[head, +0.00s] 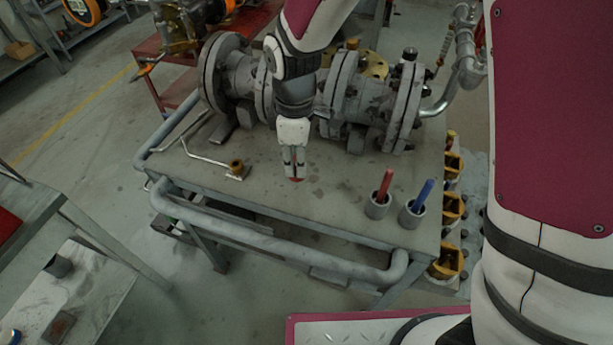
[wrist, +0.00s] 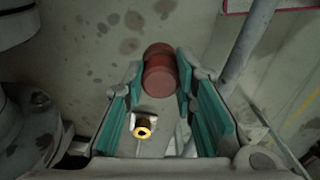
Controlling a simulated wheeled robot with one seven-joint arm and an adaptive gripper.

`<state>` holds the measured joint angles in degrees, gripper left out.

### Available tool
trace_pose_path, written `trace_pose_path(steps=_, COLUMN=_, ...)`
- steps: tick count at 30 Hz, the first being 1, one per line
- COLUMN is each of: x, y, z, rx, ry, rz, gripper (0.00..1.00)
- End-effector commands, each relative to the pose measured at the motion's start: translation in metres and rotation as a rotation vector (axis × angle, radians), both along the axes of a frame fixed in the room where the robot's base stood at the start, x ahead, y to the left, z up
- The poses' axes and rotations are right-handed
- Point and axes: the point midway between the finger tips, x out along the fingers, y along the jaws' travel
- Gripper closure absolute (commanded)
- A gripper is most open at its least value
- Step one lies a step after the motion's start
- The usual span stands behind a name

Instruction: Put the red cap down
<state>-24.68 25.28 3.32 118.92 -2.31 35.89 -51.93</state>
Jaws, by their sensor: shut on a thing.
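The red cap (wrist: 160,72) is a small dark red round piece between the fingertips in the wrist view. It shows in the head view as a small red spot (head: 296,180) at the gripper's tip. My gripper (head: 294,166) points down over the grey workbench (head: 335,198), near its middle. In the wrist view my gripper (wrist: 160,80) has its teal-padded fingers shut on the red cap. I cannot tell exactly how far the cap is from the bench top.
Two grey cups hold a red marker (head: 385,184) and a blue marker (head: 422,196) at right. A brass fitting (head: 236,167) and bent rod lie left. The flanged valve pipe (head: 345,90) stands behind. A handrail (head: 270,240) runs along the front. Bench surface around the gripper is bare.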

Motion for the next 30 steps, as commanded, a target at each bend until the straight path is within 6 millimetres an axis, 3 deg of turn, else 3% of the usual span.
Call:
trace_pose_path(steps=14, x=0.0, y=0.0, z=-0.05, rx=-0.001, ry=0.002, rz=-0.001, gripper=1.0)
trace_pose_path(steps=26, x=0.001, y=0.0, z=-0.055, rx=0.0, ry=-0.001, rz=-0.002, gripper=1.0)
trace_pose_path(steps=27, x=0.001, y=0.0, z=-0.055, rx=0.0, ry=-0.001, rz=-0.002, gripper=0.68)
trace_pose_path(steps=29, x=0.0, y=0.0, z=-0.054, rx=0.0, ry=-0.001, rz=-0.002, gripper=0.55)
trace_pose_path(steps=30, x=0.0, y=0.0, z=-0.054, rx=0.0, ry=-0.001, rz=-0.002, gripper=0.55)
